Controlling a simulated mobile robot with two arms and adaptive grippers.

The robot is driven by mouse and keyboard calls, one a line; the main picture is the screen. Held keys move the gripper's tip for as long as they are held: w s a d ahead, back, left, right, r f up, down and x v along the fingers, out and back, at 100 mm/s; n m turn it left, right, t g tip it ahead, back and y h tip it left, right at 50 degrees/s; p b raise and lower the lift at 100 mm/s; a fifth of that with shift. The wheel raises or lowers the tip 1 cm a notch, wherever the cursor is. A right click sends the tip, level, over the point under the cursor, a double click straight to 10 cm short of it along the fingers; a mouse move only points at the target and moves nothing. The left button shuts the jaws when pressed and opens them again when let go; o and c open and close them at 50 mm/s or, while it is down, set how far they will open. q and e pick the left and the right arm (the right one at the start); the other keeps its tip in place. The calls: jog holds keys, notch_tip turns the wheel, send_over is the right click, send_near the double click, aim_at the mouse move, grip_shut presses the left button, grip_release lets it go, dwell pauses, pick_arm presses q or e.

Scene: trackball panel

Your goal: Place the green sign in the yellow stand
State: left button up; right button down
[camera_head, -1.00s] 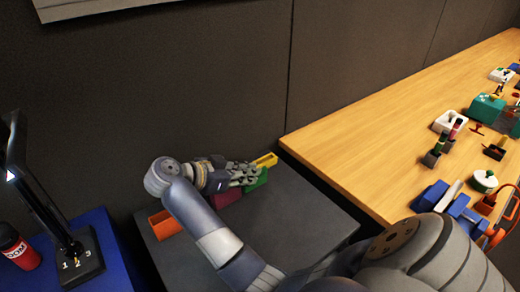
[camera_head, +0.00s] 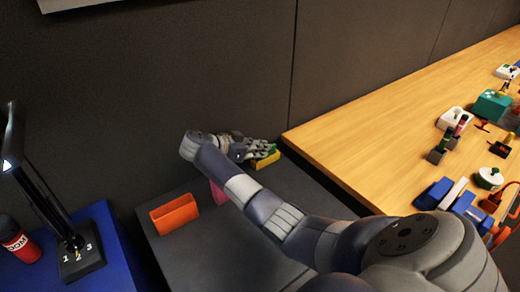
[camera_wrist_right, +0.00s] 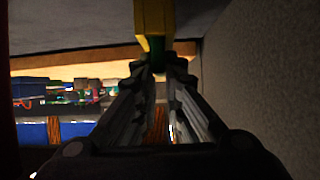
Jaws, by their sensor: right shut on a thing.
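The yellow stand (camera_head: 266,161) is on the dark grey table near the back wall, partly hidden by my right gripper (camera_head: 258,147). The right gripper is shut on the green sign (camera_wrist_right: 158,50), which shows as a small green part between the fingertips (camera_wrist_right: 158,68) in the right wrist view. The yellow stand (camera_wrist_right: 154,18) fills the top middle there, directly at the green sign. The sign seems to be at or in the stand, but how deep it sits is hidden. My left gripper is not in view.
An orange holder (camera_head: 174,214) and a partly hidden pink one (camera_head: 218,192) stand left of my right arm on the dark table (camera_head: 200,250). A wooden table (camera_head: 400,125) with many devices is at right. A blue table (camera_head: 105,240) with a black numbered device is at left.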

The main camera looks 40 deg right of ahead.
jog(key=shift+f, duration=0.15)
jog(key=c, duration=1.7)
grip_release()
jog(key=shift+r, duration=0.25)
jog(key=v, duration=1.2)
jog(key=shift+w, duration=0.1)
